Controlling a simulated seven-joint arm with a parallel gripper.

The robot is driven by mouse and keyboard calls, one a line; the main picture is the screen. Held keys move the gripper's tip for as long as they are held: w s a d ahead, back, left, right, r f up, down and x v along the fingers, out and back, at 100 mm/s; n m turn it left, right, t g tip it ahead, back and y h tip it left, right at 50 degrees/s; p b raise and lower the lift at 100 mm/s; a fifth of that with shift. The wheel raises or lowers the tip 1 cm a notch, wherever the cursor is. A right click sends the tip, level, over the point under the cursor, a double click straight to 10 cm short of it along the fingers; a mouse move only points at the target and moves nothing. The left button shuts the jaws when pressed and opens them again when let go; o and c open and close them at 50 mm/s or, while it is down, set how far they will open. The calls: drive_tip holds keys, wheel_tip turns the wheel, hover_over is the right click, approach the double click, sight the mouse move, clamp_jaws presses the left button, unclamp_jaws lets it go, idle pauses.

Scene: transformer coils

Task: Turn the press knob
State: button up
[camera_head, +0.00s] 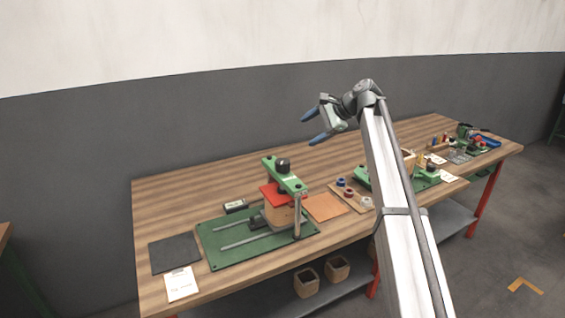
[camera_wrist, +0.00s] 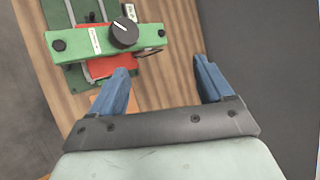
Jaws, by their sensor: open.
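The press (camera_head: 286,176) stands on a green base plate on the workbench, with a green crossbar on top and a red plate under it. Its black press knob (camera_head: 283,164) sits on the crossbar. In the wrist view the knob (camera_wrist: 124,33) is round and black with a white pointer line, at the upper left, beyond my fingertips. My gripper (camera_head: 312,127) is open and empty, with blue fingers. It is above the bench, up and to the right of the press in the head view, apart from the knob. It also shows in the wrist view (camera_wrist: 160,72).
A dark mat (camera_head: 174,254) and a white card (camera_head: 181,284) lie at the bench's left end. An orange mat (camera_head: 325,207) lies right of the press. Coil parts, a second green fixture and a blue tray (camera_head: 487,141) stand further right. The grey wall is behind.

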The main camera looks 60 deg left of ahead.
sight(283, 161)
drive_tip(key=s+a+f+m, duration=0.1)
drive_tip(key=s+f+m, duration=0.2)
drive_tip(key=s+a+f+m+h, duration=0.1)
drive_tip(key=s+f+m, duration=0.2)
drive_tip(key=f, duration=0.1)
drive_tip(key=s+a+f+m+h, duration=0.1)
drive_tip(key=s+f+m, duration=0.2)
drive_tip(key=f, duration=0.1)
drive_tip(key=shift+a+g, duration=0.15)
drive_tip(key=shift+g, duration=0.25)
idle(0.4)
drive_tip(key=c, duration=1)
drive_tip(key=shift+o, duration=0.2)
